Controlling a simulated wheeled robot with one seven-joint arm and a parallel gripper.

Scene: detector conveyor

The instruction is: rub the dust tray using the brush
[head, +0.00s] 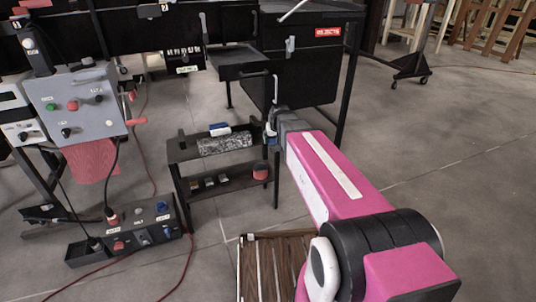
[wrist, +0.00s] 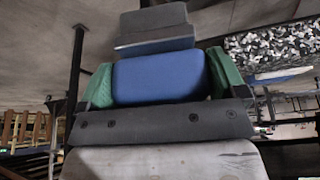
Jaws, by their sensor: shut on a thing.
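My gripper (wrist: 157,82) has green finger pads that press on both sides of a blue block. The block, with a grey stepped piece beyond it, appears to be the brush (wrist: 158,76); its bristles cannot be made out. In the head view my gripper (head: 271,132) is at the right end of a small black stand, and my arm mostly hides what it holds. The dust tray (head: 224,144), speckled black and white, lies on the stand's top, left of my gripper. Its speckled surface also shows at the right in the wrist view (wrist: 275,45), apart from the brush.
A blue and white block (head: 219,129) sits at the tray's back edge. The stand's lower shelf (head: 228,184) holds small items and a red round container (head: 260,170). A black bin (head: 300,65) stands behind. A control box (head: 76,105) is left; open floor lies right.

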